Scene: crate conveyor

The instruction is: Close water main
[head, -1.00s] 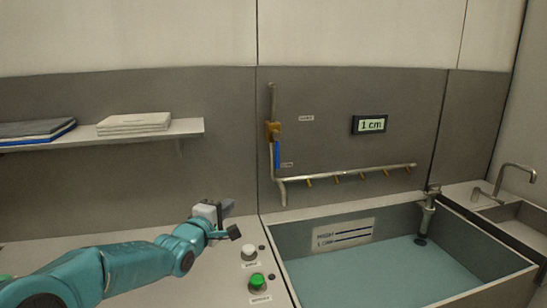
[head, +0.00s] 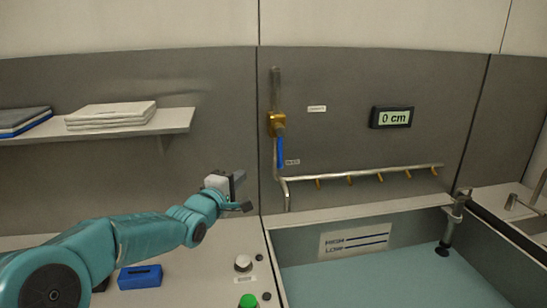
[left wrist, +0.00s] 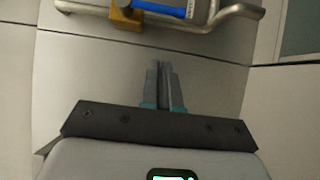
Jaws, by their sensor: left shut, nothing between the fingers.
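A metal water pipe (head: 275,90) runs down the grey back wall with a brass valve (head: 276,121) on it. The valve's blue lever (head: 280,151) points down, roughly along the pipe. In the left wrist view, the blue lever (left wrist: 160,7) and brass valve (left wrist: 125,17) show at the top edge, beyond the fingertips. My left gripper (head: 240,190) is shut and empty, left of and below the lever, apart from it. Its fingers (left wrist: 164,68) lie side by side in the left wrist view. My right gripper is out of view.
A display (head: 391,117) on the wall reads 0 cm. The basin (head: 345,214) lies below the pipe's row of brass outlets. White (head: 243,262) and green (head: 248,300) buttons and a blue block (head: 140,277) are on the counter. A shelf (head: 185,122) with folded cloths is at left.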

